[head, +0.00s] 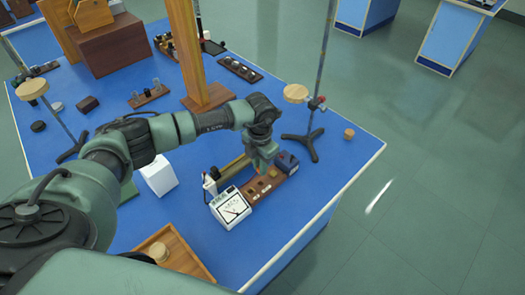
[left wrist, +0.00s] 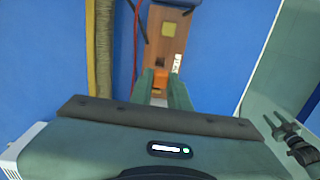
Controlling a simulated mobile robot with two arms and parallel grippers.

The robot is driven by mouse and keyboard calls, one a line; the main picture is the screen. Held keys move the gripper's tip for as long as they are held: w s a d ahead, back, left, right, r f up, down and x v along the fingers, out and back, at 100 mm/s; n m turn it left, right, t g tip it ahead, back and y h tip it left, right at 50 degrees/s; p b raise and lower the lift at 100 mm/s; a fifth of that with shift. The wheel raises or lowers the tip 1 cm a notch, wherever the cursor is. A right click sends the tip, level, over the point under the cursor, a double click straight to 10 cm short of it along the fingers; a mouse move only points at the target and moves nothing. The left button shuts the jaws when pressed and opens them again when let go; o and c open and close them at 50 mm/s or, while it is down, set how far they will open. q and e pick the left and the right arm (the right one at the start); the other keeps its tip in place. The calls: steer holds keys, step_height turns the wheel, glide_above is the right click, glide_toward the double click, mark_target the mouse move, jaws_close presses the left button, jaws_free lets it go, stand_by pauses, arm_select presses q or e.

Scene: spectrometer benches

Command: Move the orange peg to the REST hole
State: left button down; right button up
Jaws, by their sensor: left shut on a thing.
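My left gripper (head: 262,163) points down over the brown wooden peg board (head: 267,187) in the head view. In the left wrist view the two fingers (left wrist: 162,86) are shut on the orange peg (left wrist: 160,78), which shows between their tips. The peg board (left wrist: 178,17) lies beyond the fingertips, with a dark square hole and pale label patches whose lettering is too small to read. Whether the peg's lower end is in a hole or above the board is hidden. In the head view the fingers hide the peg. My right gripper is not in view.
A white meter (head: 230,207) adjoins the board's near end, and a dark blue box (head: 287,162) its far end. A tripod stand (head: 300,139) is behind. A wooden tray (head: 184,254) and a white box (head: 159,176) are left. The blue table is clear to the right.

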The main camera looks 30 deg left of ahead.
arm_select(q)
steer(key=shift+f, duration=0.35)
steer(key=shift+f+b, duration=0.85)
steer(key=shift+f, duration=0.1)
steer(key=shift+f+b, duration=0.7)
steer(key=shift+f, duration=0.3)
steer(key=shift+f+b, duration=0.8)
steer(key=shift+f, duration=0.15)
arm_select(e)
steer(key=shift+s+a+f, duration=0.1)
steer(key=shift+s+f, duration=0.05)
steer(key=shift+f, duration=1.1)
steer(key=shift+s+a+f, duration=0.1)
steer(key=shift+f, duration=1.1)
arm_select(q)
steer(key=c, duration=1.3)
jaws_free()
steer(key=shift+o, duration=0.2)
steer(key=shift+r, duration=0.15)
step_height(320, 180, up, 8)
steer(key=shift+f+b, duration=0.2)
steer(key=shift+b, duration=0.85)
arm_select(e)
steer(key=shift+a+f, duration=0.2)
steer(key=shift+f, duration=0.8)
